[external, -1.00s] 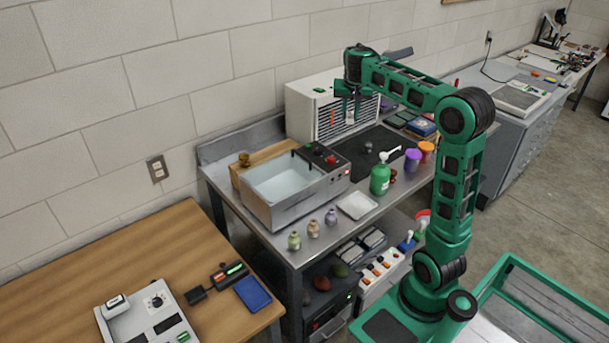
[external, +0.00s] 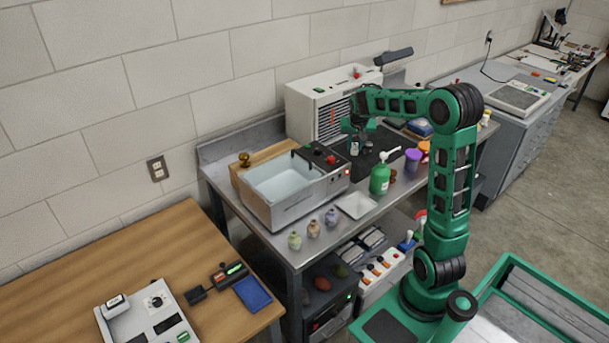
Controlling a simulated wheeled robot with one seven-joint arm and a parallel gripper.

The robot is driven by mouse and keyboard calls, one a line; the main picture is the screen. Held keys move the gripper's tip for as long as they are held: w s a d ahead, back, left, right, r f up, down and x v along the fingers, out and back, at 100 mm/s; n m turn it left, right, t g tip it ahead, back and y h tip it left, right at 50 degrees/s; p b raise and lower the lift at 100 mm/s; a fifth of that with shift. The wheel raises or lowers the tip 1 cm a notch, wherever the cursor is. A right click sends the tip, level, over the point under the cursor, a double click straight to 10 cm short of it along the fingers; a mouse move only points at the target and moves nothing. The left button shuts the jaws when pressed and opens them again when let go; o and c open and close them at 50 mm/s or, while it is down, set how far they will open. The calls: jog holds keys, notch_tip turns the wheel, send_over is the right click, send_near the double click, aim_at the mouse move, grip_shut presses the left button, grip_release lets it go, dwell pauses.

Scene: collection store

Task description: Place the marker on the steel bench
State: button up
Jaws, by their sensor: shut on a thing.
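My gripper (external: 357,130) is over the back part of the steel bench (external: 336,231), in front of the white louvred cabinet. It points down and is shut on a small, pale object that I take to be the marker (external: 354,149). The marker hangs below the fingers, low over the black mat (external: 377,158). It is too small to tell whether its lower end touches the mat.
A water bath (external: 285,187) fills the bench's left part. A white tray (external: 356,206) and small bottles (external: 313,229) line the front. The louvred cabinet (external: 315,102) stands behind.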

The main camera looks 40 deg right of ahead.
jog(key=d+f, duration=0.1)
jog(key=d, duration=0.1)
jog(key=d+f, duration=0.1)
jog(key=d, duration=0.1)
jog(key=w+d+f, duration=0.1)
jog(key=d, duration=0.1)
jog(key=shift+f, duration=2.3)
jog(key=shift+f, duration=0.1)
jog(key=o, duration=1)
jog(key=v, duration=1.1)
jog(key=shift+a+r, duration=0.1)
jog(key=shift+r, duration=0.15)
jog(key=o, duration=0.3)
jog(key=shift+s+r, duration=0.15)
jog(key=shift+r, duration=0.2)
